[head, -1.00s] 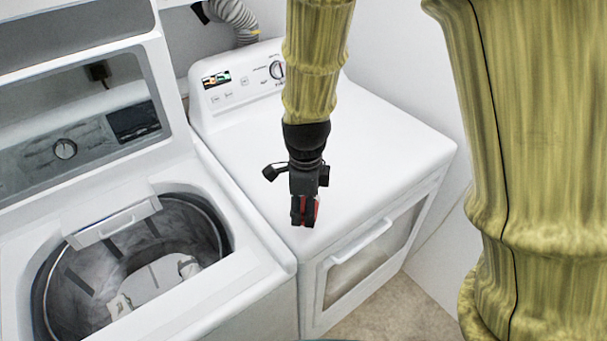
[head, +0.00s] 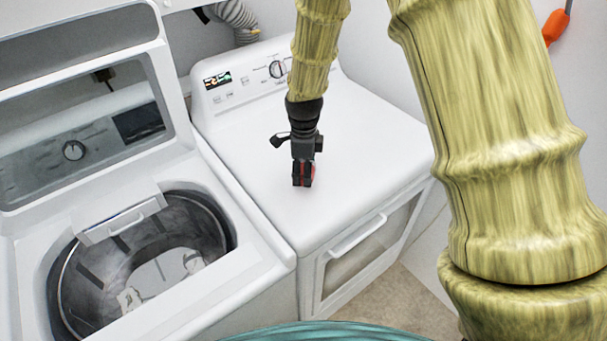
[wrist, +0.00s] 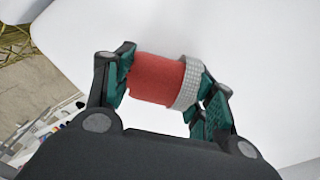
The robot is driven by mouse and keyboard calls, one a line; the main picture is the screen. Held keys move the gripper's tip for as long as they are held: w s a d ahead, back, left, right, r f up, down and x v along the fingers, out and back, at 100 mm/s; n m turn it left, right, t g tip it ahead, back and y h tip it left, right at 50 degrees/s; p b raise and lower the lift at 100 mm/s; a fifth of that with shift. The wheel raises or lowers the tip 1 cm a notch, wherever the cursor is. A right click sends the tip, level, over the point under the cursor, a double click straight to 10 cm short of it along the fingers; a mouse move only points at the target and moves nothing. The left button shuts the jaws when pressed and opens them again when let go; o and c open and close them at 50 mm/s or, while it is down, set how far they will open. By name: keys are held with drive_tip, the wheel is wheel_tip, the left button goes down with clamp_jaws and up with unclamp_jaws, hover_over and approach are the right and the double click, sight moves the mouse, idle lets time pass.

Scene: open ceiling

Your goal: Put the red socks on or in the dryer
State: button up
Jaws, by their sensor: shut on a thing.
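The red socks (wrist: 157,78) show in the wrist view as a red roll with a grey band at one end. My gripper (wrist: 165,88) is shut on them, with one finger at each end of the roll. In the head view my gripper (head: 303,180) is over the white top of the dryer (head: 365,150), with a bit of the red socks (head: 312,172) visible at its side. I cannot tell whether the socks touch the dryer top. The dryer's front door is closed.
An open top-loading washer (head: 255,262) stands left of the dryer, its lid raised and pale items in its drum. The dryer top around my gripper is clear. A grey hose (head: 232,18) and the wall are behind.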

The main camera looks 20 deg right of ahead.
drive_tip(key=shift+s+f, duration=0.15)
drive_tip(key=shift+f, duration=0.2)
drive_tip(key=shift+w+f+p, duration=0.25)
drive_tip(key=shift+f+p, duration=0.35)
drive_tip(key=shift+f, duration=0.4)
drive_tip(key=shift+s, duration=0.15)
drive_tip(key=shift+f, duration=0.2)
drive_tip(key=o, duration=1)
drive_tip(key=shift+r, duration=0.1)
drive_tip(key=shift+r, duration=0.15)
